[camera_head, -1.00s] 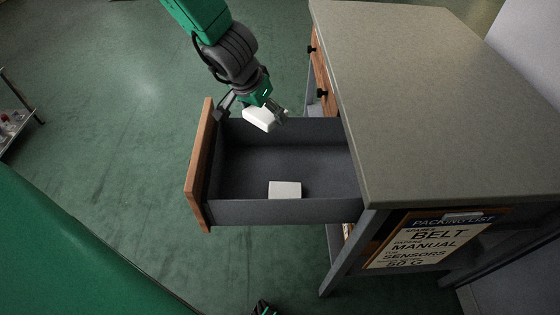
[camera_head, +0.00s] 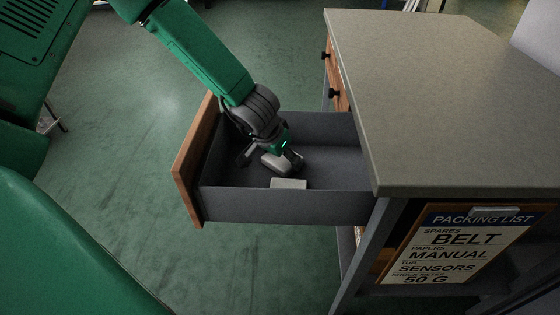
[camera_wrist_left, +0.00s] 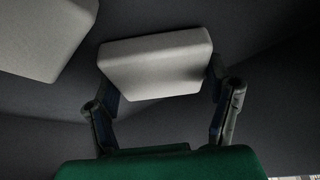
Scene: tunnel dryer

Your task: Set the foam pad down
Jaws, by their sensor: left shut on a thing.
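My left gripper (camera_head: 272,159) is inside the open drawer (camera_head: 285,207) and is shut on a pale foam pad (camera_head: 274,166). In the left wrist view the pad (camera_wrist_left: 155,65) sits between the two fingers, one at each end. A second pale block (camera_head: 288,184) lies in the drawer near its front side wall, just below the held pad in the head view. This block (camera_wrist_left: 40,35) also shows at the upper left of the wrist view, apart from the held pad. I cannot tell whether the held pad touches the drawer floor. My right gripper is not in view.
The drawer has a wooden front (camera_head: 195,160) and grey walls around the gripper. It sticks out from a cabinet with a grey top (camera_head: 440,100). A packing list board (camera_head: 455,245) stands at the cabinet's lower right. The drawer's right part looks empty.

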